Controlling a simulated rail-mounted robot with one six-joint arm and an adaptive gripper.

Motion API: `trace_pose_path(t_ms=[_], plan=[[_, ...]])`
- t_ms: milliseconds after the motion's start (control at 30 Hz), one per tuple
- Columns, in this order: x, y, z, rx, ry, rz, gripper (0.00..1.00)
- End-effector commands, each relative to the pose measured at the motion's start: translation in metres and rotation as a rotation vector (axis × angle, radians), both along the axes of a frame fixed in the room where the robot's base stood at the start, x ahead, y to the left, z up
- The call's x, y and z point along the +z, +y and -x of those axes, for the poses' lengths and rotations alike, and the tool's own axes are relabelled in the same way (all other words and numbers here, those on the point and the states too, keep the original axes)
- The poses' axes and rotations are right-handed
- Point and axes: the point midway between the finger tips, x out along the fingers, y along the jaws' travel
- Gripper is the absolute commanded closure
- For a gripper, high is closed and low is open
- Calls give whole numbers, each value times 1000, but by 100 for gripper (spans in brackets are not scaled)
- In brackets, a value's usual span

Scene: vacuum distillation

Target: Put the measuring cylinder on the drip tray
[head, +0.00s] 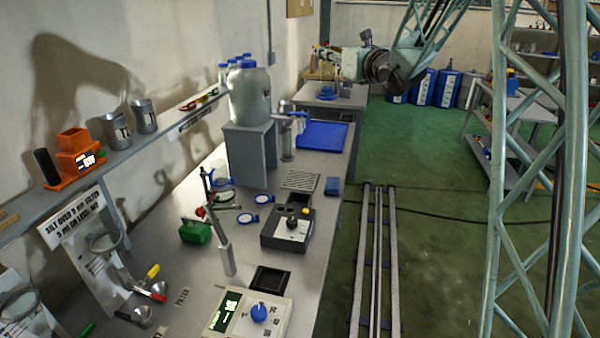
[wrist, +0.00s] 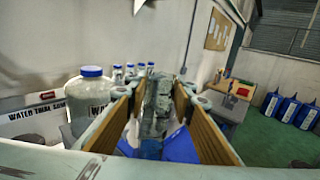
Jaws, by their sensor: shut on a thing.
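My gripper (head: 324,60) is high above the far end of the bench, shut on the measuring cylinder. In the wrist view the clear, greyish cylinder (wrist: 157,100) stands between the tan finger pads, with blue at its lower end. In the head view its blue lower end (head: 327,92) shows below the gripper, apart from the bench. A grey slatted plate (head: 300,181), which looks like the drip tray, lies flat and empty on the bench, nearer than the gripper. A flat blue tray (head: 322,135) lies farther back; it also shows below the fingers in the wrist view (wrist: 182,148).
A large blue-capped carboy (head: 249,95) stands on a grey stand (head: 248,150) left of the blue tray. A glass column (head: 287,145) stands beside the stand. A device with a black knob (head: 290,228) and a blue block (head: 332,186) lie near the slatted plate.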

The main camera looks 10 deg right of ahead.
Motion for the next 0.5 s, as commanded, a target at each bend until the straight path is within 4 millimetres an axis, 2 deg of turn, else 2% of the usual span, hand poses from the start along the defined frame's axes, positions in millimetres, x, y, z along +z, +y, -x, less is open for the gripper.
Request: trace_pose_path(t_ms=[33, 500], plan=[[-13, -3, -2, 7, 2, 0, 100], [-105, -11, -5, 94, 2, -2, 100]])
